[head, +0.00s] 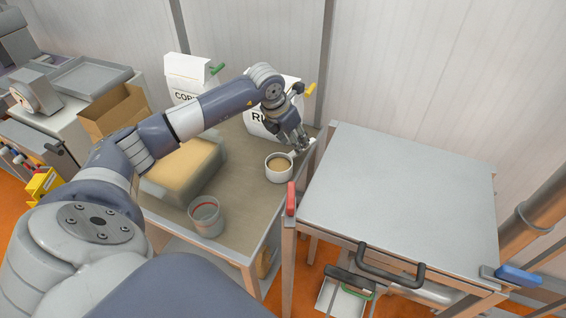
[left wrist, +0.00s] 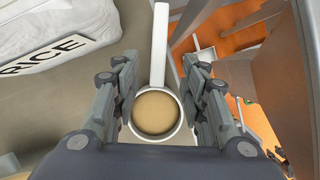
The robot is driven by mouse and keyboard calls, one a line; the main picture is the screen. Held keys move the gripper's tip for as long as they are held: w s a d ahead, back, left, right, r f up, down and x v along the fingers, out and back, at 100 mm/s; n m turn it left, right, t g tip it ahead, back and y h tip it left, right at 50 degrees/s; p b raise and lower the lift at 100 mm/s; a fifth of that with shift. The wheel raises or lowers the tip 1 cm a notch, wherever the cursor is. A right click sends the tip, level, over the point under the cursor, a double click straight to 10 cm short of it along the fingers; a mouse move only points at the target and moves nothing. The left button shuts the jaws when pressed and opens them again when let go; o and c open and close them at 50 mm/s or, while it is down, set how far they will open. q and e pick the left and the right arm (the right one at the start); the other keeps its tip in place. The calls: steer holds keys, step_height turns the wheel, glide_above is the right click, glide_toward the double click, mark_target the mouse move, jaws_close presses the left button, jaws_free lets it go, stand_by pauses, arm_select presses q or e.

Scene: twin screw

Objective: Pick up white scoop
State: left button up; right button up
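The white scoop (head: 277,177) rests near the right edge of the brown-topped table and holds tan material. Its handle points toward the back right in the head view, partly hidden by my fingers. My left gripper (head: 298,146) is at the scoop's handle side. In the left wrist view the scoop (left wrist: 161,45) shows with its handle running up between the two fingers of my left gripper (left wrist: 162,72). The fingers are apart, with a gap on both sides of the handle. My right gripper is not in view.
A white rice bag (head: 258,128) and another white bag (head: 186,74) stand behind. A tan block-like package (head: 185,168) and a clear cup with a red band (head: 206,217) are on the table (head: 240,200). A grey-topped unit (head: 400,190) stands close on the right.

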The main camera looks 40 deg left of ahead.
mark_target(279, 166)
arm_select(q)
steer(key=shift+w+f, duration=0.25)
steer(key=shift+f, duration=0.45)
steer(key=shift+w+f, duration=0.2)
steer(key=shift+f, duration=0.1)
steer(key=p+x, duration=0.1)
steer(key=x, duration=0.2)
steer(key=shift+w+f+p, duration=0.1)
steer(key=shift+f+p, duration=0.05)
steer(key=shift+p, duration=0.15)
steer(key=shift+w+f, duration=0.25)
steer(key=shift+f, duration=0.35)
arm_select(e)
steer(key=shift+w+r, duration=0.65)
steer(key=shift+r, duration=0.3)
arm_select(q)
steer(key=shift+c, duration=0.6)
jaws_close()
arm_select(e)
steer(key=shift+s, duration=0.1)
